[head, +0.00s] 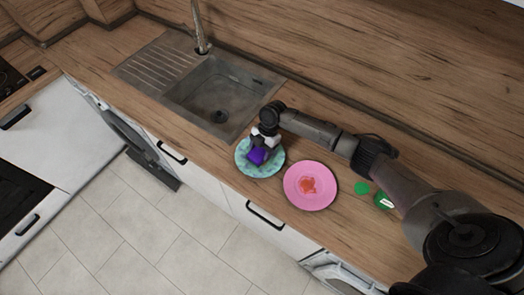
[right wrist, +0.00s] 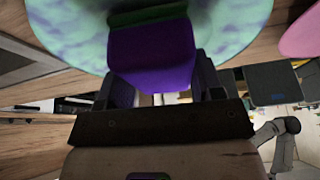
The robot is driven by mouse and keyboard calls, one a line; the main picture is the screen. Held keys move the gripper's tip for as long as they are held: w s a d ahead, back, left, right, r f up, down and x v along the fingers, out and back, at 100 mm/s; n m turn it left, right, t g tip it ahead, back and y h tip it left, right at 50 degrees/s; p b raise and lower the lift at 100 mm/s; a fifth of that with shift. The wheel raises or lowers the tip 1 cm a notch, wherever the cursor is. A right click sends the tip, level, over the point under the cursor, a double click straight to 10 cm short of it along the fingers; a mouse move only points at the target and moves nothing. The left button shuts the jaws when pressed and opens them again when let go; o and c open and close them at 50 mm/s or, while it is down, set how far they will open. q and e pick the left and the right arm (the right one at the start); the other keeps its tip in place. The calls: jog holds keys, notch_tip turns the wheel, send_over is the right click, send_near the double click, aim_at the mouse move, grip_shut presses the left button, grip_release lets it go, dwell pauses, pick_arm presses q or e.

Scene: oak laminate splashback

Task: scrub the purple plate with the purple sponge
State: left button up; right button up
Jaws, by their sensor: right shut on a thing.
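A purple sponge (head: 257,156) is held in my right gripper (head: 265,144), over the teal, mottled plate (head: 243,164). In the right wrist view the sponge (right wrist: 152,58) sits between the two dark fingers of the gripper (right wrist: 155,78), with the teal plate (right wrist: 75,28) behind it. I cannot tell whether the sponge touches the plate. No plainly purple plate shows; the other plate is pink (head: 296,199), just right of the teal one, with a red-orange patch (head: 308,185) in its middle. My left gripper is not in view.
A steel sink (head: 195,92) with a tap (head: 200,30) lies to the left. A small green piece (head: 362,188) and a green item with a white mark (head: 384,201) lie right of the pink plate, near my right arm. The counter's front edge is close to both plates.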

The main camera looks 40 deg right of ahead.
jog(key=shift+d, duration=0.25)
jog(key=shift+s+a+r+p, duration=0.1)
jog(key=shift+a+p, duration=0.2)
jog(key=shift+a, duration=0.35)
jog(key=shift+d, duration=0.1)
jog(key=shift+d, duration=0.1)
jog(key=shift+d, duration=0.5)
jog(key=shift+a, duration=0.65)
jog(key=shift+d+f, duration=0.2)
